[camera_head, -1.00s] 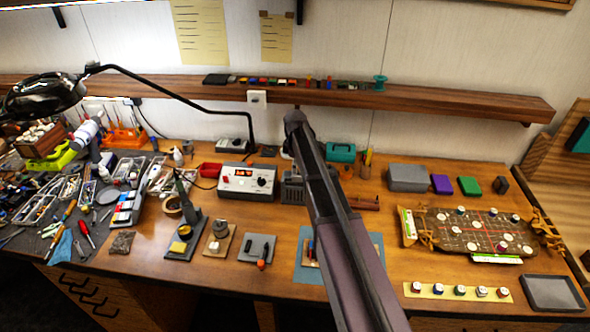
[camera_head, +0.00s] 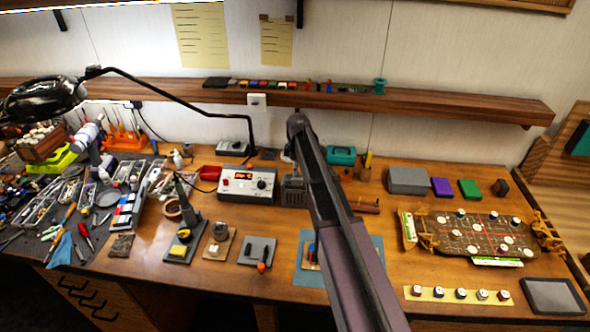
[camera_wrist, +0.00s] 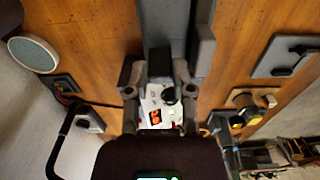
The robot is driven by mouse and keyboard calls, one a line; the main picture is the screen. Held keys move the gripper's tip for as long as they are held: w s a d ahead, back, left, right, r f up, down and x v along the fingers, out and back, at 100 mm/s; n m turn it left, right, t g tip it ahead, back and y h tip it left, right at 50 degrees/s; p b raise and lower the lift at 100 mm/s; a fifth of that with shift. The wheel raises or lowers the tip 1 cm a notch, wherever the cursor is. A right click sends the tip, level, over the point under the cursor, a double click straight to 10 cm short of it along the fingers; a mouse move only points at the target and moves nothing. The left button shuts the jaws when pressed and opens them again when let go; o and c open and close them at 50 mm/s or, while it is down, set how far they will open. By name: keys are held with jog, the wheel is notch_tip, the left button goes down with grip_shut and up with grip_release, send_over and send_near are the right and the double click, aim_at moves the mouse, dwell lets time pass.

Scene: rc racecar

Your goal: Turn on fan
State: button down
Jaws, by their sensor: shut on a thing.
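A grey box-shaped unit (camera_head: 293,190), which seems to be the fan, stands on the bench right of the white station, partly behind my arm. In the wrist view a grey block (camera_wrist: 168,35), likely the same unit, lies between and beyond my fingertips. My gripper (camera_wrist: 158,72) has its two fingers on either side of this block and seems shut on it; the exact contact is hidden. Its fingers are hidden in the head view. I cannot make out a fan switch.
The white station (camera_head: 247,184) with a red display and black knob stands close by; it shows beneath my fingers in the wrist view (camera_wrist: 150,100). A black lamp arm (camera_head: 180,95) reaches over the bench. A grey pad (camera_head: 257,251) and small stands sit in front.

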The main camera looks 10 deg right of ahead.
jog(key=shift+s+d+f+t+y+b, duration=0.15)
jog(key=shift+d+y, duration=0.1)
jog(key=shift+y, duration=0.25)
jog(key=shift+s+d+r+t+y+b, duration=0.1)
jog(key=shift+d+t+y+b, duration=0.1)
jog(key=shift+y, duration=0.3)
jog(key=shift+s+d+f+t+y+b, duration=0.1)
jog(key=shift+d+t+y+b, duration=0.1)
jog(key=shift+y+b, duration=0.3)
jog(key=shift+s+d+f+t+y+b, duration=0.1)
jog(key=shift+d+t+y+b, duration=0.15)
jog(key=shift+y, duration=0.45)
jog(key=y+b, duration=0.2)
jog(key=b, duration=0.1)
jog(key=shift+d+f+t+y, duration=0.25)
jog(key=shift+d+t+y, duration=0.05)
jog(key=shift+d+y, duration=0.1)
jog(key=shift+s+d+r+t+y+b, duration=0.15)
jog(key=shift+t+y+b, duration=0.15)
jog(key=shift+y+b, duration=0.55)
jog(key=c, duration=0.8)
grip_release()
jog(key=shift+o, duration=0.2)
jog(key=shift+r+h+p, duration=0.2)
jog(key=shift+h+p, duration=0.05)
jog(key=shift+p, duration=0.2)
